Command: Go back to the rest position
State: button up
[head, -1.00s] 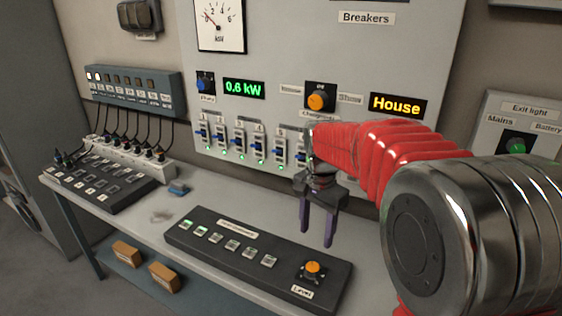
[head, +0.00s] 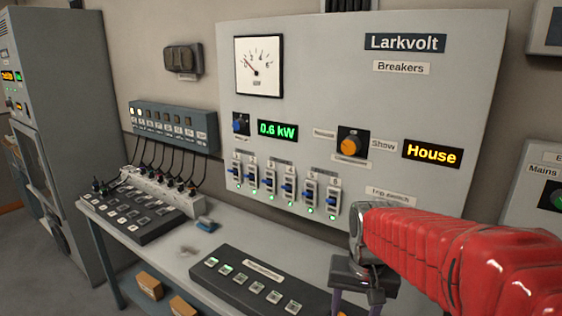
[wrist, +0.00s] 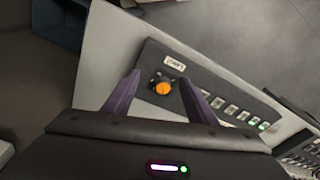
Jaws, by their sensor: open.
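My gripper (head: 355,303) is at the lower right in the head view, and its fingertips run out of the bottom of the picture. In the wrist view my gripper (wrist: 160,97) shows two purple fingers spread apart with nothing between them. Beyond the fingers, an orange knob (wrist: 162,88) sits on the black button panel (wrist: 160,62). The fingers look apart from the knob, though the exact gap is hard to tell. The red sleeve of my arm reaches in from the right in the head view.
A grey breaker panel (head: 300,110) with switches, an orange knob (head: 350,146) and a "House" display (head: 432,153) stands behind.

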jog(key=s+r+n+t, duration=0.2)
jog(key=s+r+t, duration=0.2)
jog(key=s, duration=1)
jog(key=shift+r+n, duration=0.4)
jog(key=shift+r, duration=0.2)
jog(key=shift+d, duration=0.1)
dwell(0.4)
